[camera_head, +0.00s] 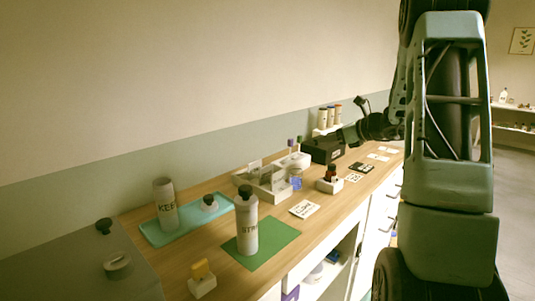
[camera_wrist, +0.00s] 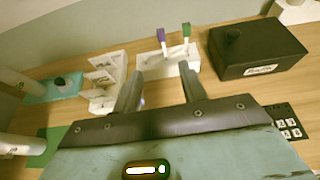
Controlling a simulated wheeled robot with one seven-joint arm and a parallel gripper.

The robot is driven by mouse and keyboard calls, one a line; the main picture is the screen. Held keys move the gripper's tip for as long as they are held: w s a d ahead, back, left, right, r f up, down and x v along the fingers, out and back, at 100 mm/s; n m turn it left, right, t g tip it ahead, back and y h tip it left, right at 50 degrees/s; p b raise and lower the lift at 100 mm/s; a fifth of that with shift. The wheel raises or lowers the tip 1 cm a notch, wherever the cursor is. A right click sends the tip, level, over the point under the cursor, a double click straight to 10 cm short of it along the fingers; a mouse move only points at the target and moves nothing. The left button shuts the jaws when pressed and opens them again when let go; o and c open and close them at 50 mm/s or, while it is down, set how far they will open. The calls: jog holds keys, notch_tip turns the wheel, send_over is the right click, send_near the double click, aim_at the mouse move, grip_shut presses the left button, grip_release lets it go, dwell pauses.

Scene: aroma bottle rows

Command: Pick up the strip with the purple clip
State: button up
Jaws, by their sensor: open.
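A strip with a purple clip (camera_wrist: 161,35) stands upright in a white holder (camera_wrist: 152,58) in the wrist view, left of a strip with a green clip (camera_wrist: 186,31). In the head view, the purple clip (camera_head: 290,141) and green clip (camera_head: 299,139) show above the holder (camera_head: 296,161) at the back of the counter. My gripper (camera_wrist: 162,76) is open and empty. Its two fingers point toward the holder, and the purple clip appears between and beyond their tips. The strips' lower ends are hidden in the holder.
A dark box (camera_wrist: 258,52) stands right of the holder. A white compartment rack (camera_wrist: 106,82) stands on its left. Bottles marked partly legibly (camera_head: 247,225) stand on green and teal mats at the left.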

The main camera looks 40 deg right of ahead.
jog(key=p, duration=0.3)
send_near(292, 143)
jog(key=x, duration=0.5)
jog(key=shift+w+d+f, duration=0.1)
jog(key=shift+f, duration=0.15)
jog(key=shift+w, duration=0.55)
jog(key=p+x, duration=0.1)
jog(key=x, duration=0.2)
jog(key=shift+w+p, duration=0.3)
jog(key=shift+p, duration=0.05)
jog(key=shift+w+f, duration=0.25)
jog(key=shift+w, duration=0.1)
grip_shut()
